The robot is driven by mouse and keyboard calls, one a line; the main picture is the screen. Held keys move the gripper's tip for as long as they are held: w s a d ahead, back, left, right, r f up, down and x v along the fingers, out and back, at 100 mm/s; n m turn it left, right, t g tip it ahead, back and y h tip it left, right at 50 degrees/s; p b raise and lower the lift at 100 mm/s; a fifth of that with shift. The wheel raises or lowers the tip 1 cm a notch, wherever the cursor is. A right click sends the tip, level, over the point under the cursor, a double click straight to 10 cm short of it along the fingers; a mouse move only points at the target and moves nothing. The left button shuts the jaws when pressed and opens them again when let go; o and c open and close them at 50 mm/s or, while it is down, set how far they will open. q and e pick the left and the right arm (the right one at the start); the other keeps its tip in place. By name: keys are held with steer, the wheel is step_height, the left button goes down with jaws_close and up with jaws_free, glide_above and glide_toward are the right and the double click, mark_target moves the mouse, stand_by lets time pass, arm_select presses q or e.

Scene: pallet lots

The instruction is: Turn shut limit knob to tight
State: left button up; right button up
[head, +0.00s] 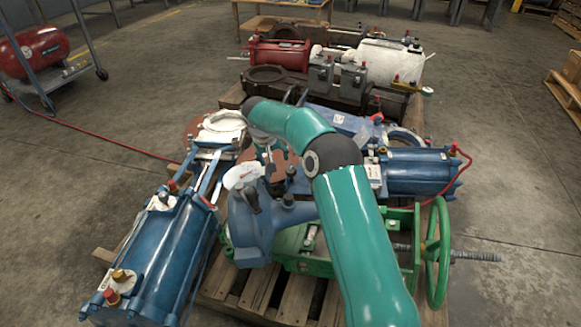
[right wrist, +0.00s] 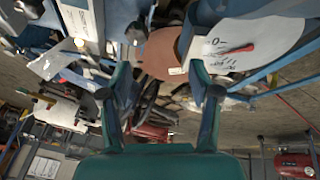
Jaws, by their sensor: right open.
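A white dial plate (head: 240,175) with a red mark sits by a blue valve housing (head: 252,222) in the middle of the pallet. In the right wrist view, which is upside down, the white plate (right wrist: 228,45) shows a "0" mark and a red pointer. I cannot pick out the shut limit knob for certain. My right gripper (head: 268,158) is partly hidden by its own arm in the head view, beside the dial. In the right wrist view my right gripper (right wrist: 160,67) is open and empty, its fingers apart, with the dial near one fingertip. My left gripper is not in view.
The pallet (head: 270,293) is crowded. A blue actuator (head: 155,255) lies at left, another blue cylinder (head: 418,172) at right, and a green handwheel (head: 438,253) at front right. A red compressor tank (head: 35,50) stands far left. Open floor surrounds the pallet.

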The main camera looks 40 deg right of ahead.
steer(key=s+d+r+n+t+y+p, duration=0.2)
steer(key=s+d+r+n+y+p, duration=0.3)
steer(key=d+n+p, duration=0.4)
steer(key=shift+m+t+h, duration=0.3)
steer(key=shift+m+h, duration=0.1)
steer(key=shift+m, duration=0.4)
steer(key=b+x, duration=0.1)
steer(key=x, duration=0.4)
steer(key=b+x, duration=0.1)
steer(key=x, duration=0.4)
steer(key=s+b+x, duration=0.1)
steer(key=b+x, duration=0.1)
steer(key=x, duration=0.3)
steer(key=shift+a+f, duration=0.4)
steer(key=shift+f, duration=0.1)
steer(key=c, duration=1.1)
